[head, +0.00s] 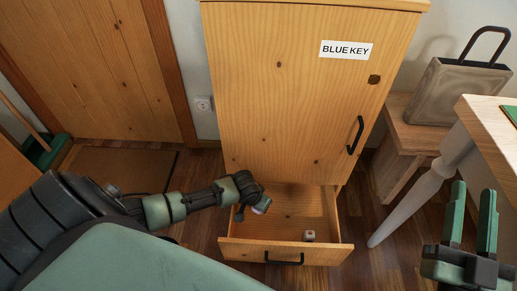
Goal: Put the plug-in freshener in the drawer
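The drawer (236,250) at the bottom of the wooden cabinet is pulled open. My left gripper (255,201) is over the drawer's left part, pointing down. A small white rounded piece shows at its fingertips; it looks like the plug-in freshener (262,205), held between the fingers and mostly hidden by them. My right gripper (470,215) is open and empty at the lower right, fingers pointing up, away from the drawer.
A small whitish block (309,236) lies in the drawer near its front. The tall cabinet (290,100) has a closed door labelled BLUE KEY. A wall socket (203,104) is left of it. A bench (400,140) with a bag (455,92) and a white-legged table (445,165) stand right.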

